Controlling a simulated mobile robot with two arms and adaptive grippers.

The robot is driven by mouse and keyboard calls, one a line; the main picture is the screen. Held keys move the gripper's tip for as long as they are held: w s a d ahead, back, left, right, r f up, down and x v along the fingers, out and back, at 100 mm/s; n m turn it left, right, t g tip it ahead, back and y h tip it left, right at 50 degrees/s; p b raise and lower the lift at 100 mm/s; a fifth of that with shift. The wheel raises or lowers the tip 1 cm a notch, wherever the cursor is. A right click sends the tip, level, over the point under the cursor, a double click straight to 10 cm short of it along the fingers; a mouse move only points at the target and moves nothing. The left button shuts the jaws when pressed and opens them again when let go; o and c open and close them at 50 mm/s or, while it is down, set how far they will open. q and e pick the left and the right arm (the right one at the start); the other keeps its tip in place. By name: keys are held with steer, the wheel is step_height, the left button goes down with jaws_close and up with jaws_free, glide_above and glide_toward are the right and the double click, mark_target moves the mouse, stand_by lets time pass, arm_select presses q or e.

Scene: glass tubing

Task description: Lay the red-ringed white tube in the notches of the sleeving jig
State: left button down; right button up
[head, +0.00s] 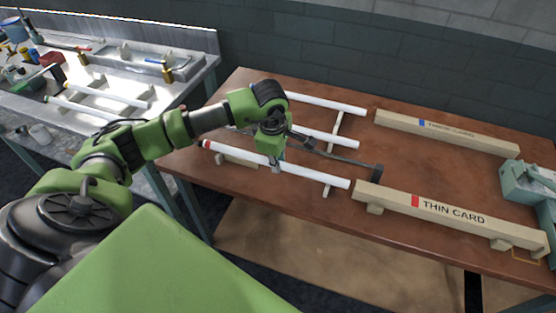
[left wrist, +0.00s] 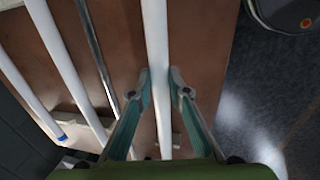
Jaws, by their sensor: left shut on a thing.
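The red-ringed white tube (head: 315,177) lies lengthwise along the front of the brown table, its red ring at the left end. My left gripper (head: 276,167) is over its middle. In the left wrist view the tube (left wrist: 155,35) runs between the two fingers (left wrist: 159,85), which are shut on it. A wooden strip (head: 327,191) shows beneath its right end; I cannot tell whether the tube touches it. Its right end is just left of a wooden beam marked THIN CARD (head: 385,198). No notches can be made out, so I cannot tell which wooden piece is the sleeving jig. My right gripper is out of view.
Two more white tubes (head: 335,105) (head: 340,139) lie behind, one blue-ringed (left wrist: 62,137) in the wrist view. A dark metal rod (head: 340,157) lies close behind the held tube. Another beam (head: 480,138) is at the back right, a green-grey fixture (head: 525,182) at the right edge.

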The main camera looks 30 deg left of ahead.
arm_select(q)
steer(key=shift+f+b, duration=0.4)
steer(key=shift+f, duration=0.1)
steer(key=c, duration=1.9)
jaws_free()
steer(key=shift+r, duration=0.1)
steer(key=shift+r+p, duration=0.6)
steer(key=shift+p, duration=0.15)
step_height(320, 180, up, 12)
steer(key=s+b, duration=0.2)
steer(key=b, duration=0.1)
steer(key=shift+d, duration=0.25)
steer(key=shift+s+f, duration=0.1)
steer(key=shift+f, duration=0.05)
